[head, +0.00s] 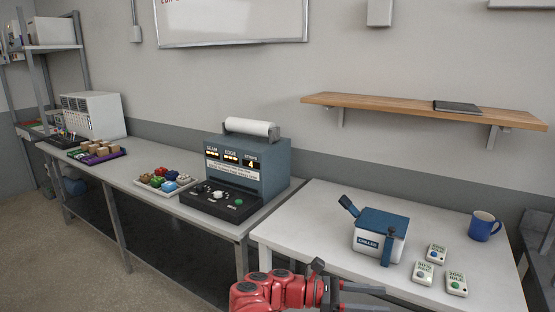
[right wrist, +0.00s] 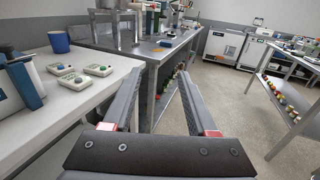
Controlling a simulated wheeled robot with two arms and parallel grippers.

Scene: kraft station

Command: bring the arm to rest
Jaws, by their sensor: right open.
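My red right arm (head: 275,291) shows at the bottom middle of the head view, low in front of the white table. Its dark gripper (head: 376,299) points to the right near the table's front edge. In the right wrist view the two long dark fingers of my right gripper (right wrist: 161,76) stand apart with nothing between them. My left gripper is in neither view.
The white table (head: 310,220) holds a chilled box (head: 380,236), several small white devices (head: 423,273) and a blue mug (head: 484,226). A blue-grey machine (head: 248,165) and a tray of coloured pieces (head: 163,182) stand on the left bench. Open floor (right wrist: 228,95) lies right of the gripper.

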